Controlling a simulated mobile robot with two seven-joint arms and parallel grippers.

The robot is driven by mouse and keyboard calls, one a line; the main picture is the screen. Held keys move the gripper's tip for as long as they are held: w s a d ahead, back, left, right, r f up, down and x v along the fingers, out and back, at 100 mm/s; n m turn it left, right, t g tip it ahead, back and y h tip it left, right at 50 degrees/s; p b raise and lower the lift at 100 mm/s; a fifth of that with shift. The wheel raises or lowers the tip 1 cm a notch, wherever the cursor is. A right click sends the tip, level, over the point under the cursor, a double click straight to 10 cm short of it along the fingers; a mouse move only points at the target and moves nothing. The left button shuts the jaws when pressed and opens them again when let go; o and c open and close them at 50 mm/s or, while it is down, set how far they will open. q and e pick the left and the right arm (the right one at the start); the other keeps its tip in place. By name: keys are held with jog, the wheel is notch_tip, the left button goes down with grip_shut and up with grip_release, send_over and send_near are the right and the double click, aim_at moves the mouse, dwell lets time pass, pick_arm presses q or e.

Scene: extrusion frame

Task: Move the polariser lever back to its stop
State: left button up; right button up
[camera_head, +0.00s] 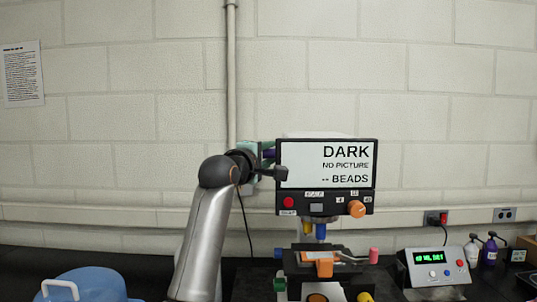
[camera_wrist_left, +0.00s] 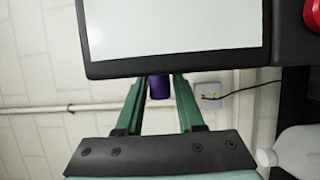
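My left gripper (camera_head: 268,153) is at the left edge of the bench instrument's display (camera_head: 325,165). In the left wrist view its two green fingers (camera_wrist_left: 159,90) stand apart, one on each side of a purple knob (camera_wrist_left: 159,87), which appears to be the end of the polariser lever. A narrow light gap shows beside the knob, so I see no firm hold. The display's dark lower edge hides the fingertips and the rest of the lever. My right gripper is not in view.
Below the display are an orange stage part (camera_head: 318,265) and a pink knob (camera_head: 374,256). A grey control box (camera_head: 435,267) and small bottles (camera_head: 489,250) stand at the right. A blue rounded object (camera_head: 85,286) is at the lower left.

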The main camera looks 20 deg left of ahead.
pick_arm(q)
grip_shut()
dwell(1.0)
